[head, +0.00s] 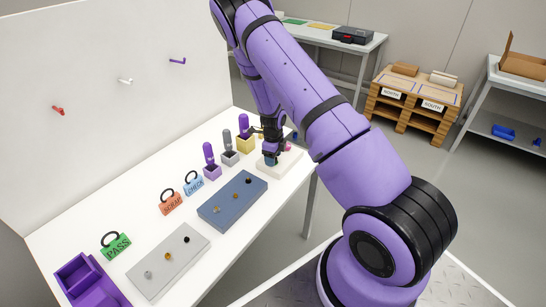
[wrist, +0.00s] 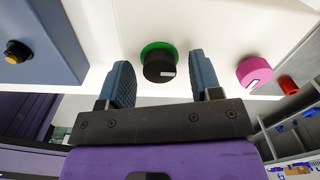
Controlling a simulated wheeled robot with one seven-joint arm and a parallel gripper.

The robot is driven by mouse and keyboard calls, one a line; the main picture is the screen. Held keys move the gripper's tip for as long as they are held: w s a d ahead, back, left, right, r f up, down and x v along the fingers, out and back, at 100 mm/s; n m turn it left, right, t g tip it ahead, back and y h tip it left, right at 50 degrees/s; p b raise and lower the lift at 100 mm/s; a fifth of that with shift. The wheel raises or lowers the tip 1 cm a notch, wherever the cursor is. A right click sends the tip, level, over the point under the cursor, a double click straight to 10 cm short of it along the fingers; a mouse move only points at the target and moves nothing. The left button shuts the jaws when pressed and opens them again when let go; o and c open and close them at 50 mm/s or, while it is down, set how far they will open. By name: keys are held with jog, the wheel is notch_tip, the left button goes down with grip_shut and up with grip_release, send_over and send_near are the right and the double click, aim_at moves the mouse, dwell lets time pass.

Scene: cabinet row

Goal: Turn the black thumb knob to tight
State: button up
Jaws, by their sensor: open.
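The black thumb knob (wrist: 158,69) shows in the wrist view, with a white mark on its side and a green ring (wrist: 150,48) at its base on a white panel. My gripper (wrist: 160,63) is open, with one blue ridged finger on each side of the knob. Gaps show between the knob and both fingers, so it is not gripped. In the head view my gripper (head: 270,159) is low over the white block (head: 291,165) at the far end of the table, and the black knob is hidden behind it.
A pink knob (wrist: 253,71) and a red part (wrist: 288,85) stand right of my gripper in the wrist view. A blue plate (head: 232,201) with small knobs lies nearby, then a grey plate (head: 168,262). Several upright handles in holders line the wall side.

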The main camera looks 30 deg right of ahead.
notch_tip(320, 180, up, 11)
dwell(0.5)
dwell(0.4)
jog(key=s+a+r+n+t+y, duration=0.1)
jog(key=s+a+r+n, duration=0.25)
jog(key=r, duration=0.55)
jog(key=s+a+r+n+y, duration=0.1)
jog(key=s+a+r+n, duration=0.3)
jog(key=r, duration=0.5)
jog(key=s+a+r+n+t+y, duration=0.1)
jog(key=s+a+r+n, duration=0.2)
jog(key=r+n, duration=0.45)
jog(key=s+a+r+n+t+h, duration=0.1)
jog(key=s+r+n, duration=0.5)
jog(key=s, duration=0.6)
jog(key=s+a+r+n+t+h, duration=0.2)
jog(key=s+r+n, duration=0.5)
jog(key=s, duration=0.5)
jog(key=shift+a+r+n, duration=0.2)
jog(key=shift+a+n, duration=0.4)
jog(key=shift+a, duration=0.3)
